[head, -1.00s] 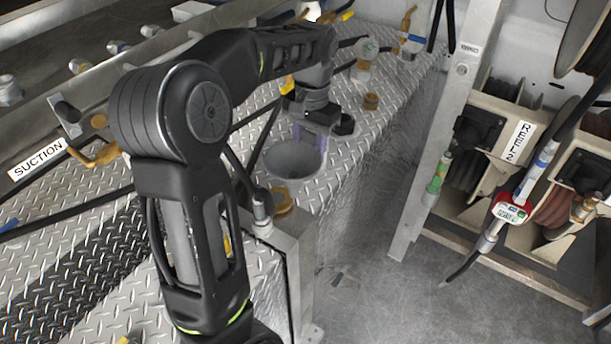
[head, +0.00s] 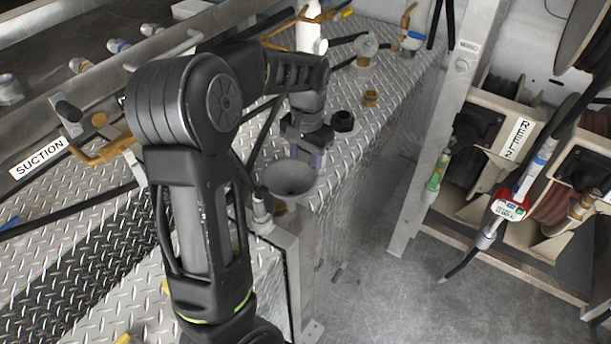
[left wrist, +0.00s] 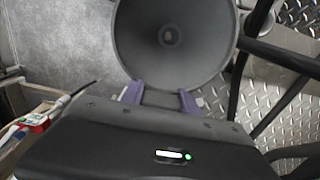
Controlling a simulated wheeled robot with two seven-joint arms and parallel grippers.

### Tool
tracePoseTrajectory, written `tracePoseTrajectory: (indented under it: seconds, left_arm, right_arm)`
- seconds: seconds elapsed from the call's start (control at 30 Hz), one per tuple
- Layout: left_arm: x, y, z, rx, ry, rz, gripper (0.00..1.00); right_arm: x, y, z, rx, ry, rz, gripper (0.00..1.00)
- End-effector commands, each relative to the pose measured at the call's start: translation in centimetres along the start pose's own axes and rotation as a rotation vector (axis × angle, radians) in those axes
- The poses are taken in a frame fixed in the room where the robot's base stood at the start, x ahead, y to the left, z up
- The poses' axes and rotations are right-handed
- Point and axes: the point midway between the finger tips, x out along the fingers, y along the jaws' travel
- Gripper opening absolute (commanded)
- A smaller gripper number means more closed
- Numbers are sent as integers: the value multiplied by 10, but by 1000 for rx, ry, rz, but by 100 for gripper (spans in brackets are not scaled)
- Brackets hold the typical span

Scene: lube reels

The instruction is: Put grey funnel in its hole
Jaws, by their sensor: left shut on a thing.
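The grey funnel (head: 290,180) is held by my left gripper (head: 314,156), with its wide mouth facing up. In the head view it is above the near end of the diamond-plate deck. In the left wrist view the funnel (left wrist: 172,30) shows its round mouth and central outlet, and the purple fingertips (left wrist: 160,98) are shut at its rim. The funnel's spout and the deck spot directly under it are hidden, so I cannot tell whether the spout is over or in a hole. My right gripper is not in view.
A black cap (head: 343,121) and a brass fitting (head: 370,98) stand on the deck (head: 395,75) behind the funnel. A hose end (head: 262,206) stands close left of the funnel. Hose reels (head: 500,125) are at the right. Open floor (head: 370,290) lies beyond the deck edge.

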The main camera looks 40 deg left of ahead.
Motion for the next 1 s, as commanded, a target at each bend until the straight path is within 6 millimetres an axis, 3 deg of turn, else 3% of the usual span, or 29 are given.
tracePoseTrajectory:
  seconds: [0.17, 0.47, 0.87, 0.9, 1.0]
  left_arm:
    - [2, 0, 0, 0, -1, 0, 0]
    - [36, 0, -1, 0, -2, 0, 0]
    - [42, 0, -2, 0, 0, 0, 0]
    - [42, 0, -2, 0, 0, 0, 36]
    - [41, 0, -2, 0, 0, 0, 45]
  right_arm:
    - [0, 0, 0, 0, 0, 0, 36]
    - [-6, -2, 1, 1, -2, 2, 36]
    - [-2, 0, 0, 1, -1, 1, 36]
    - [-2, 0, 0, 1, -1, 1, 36]
    - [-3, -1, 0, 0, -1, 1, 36]
